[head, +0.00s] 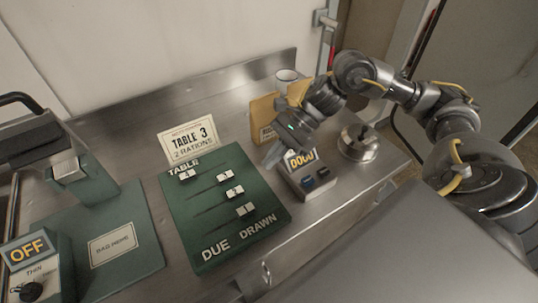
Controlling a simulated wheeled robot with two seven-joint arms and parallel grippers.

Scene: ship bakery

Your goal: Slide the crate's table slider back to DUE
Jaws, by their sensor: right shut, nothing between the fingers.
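A green slider board (180,215) lies on the steel counter, lettered TABLE, DUE on the left and DRAWN on the right. Its top white slider (188,175) stands at the left, DUE side. The second slider (225,178), third slider (235,191) and fourth slider (245,210) stand to the right, toward DRAWN. Their numbers are too small to read surely. A card (188,141) behind the board reads TABLE 3, 2 RATIONS. My right gripper (273,157) is shut and empty, above the counter just right of the board's upper right corner. My left gripper is out of view. I cannot make out a crate.
A counter box (308,180) with dark buttons stands right of the board, close to my right gripper. A metal bell-like dome (358,143), a tan holder (263,117) and a cup (287,75) stand behind. A green mat (125,250) and OFF switch box (30,250) are at left.

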